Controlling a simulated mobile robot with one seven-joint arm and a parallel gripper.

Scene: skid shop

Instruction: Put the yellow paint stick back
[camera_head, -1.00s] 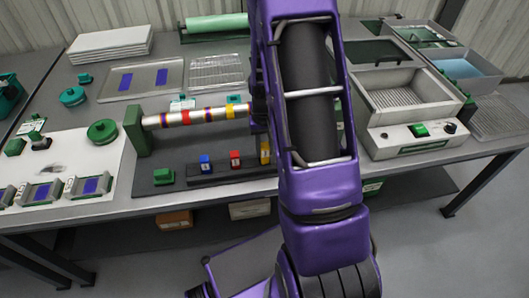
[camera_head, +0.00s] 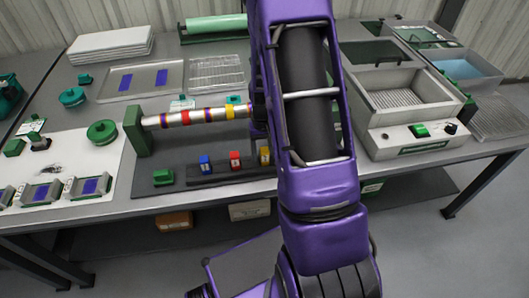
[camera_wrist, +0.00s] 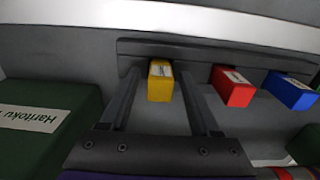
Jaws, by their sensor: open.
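The yellow paint stick (camera_head: 265,156) stands at the right end of a dark rack (camera_head: 222,178) on the bench, close beside my arm in the head view. In the wrist view the yellow stick (camera_wrist: 160,81) shows between the two fingers of my gripper (camera_wrist: 158,90). The fingers are open, with visible gaps on both sides of the stick. The red stick (camera_wrist: 233,86) and blue stick (camera_wrist: 290,91) stand beside it in the rack (camera_wrist: 205,50). My arm hides most of the gripper in the head view.
A horizontal roller with colored bands (camera_head: 198,116) lies behind the rack, held by a green end block (camera_head: 136,132). A green block (camera_head: 163,177) sits left of the rack. A dark green box (camera_wrist: 45,125) is close on the left in the wrist view.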

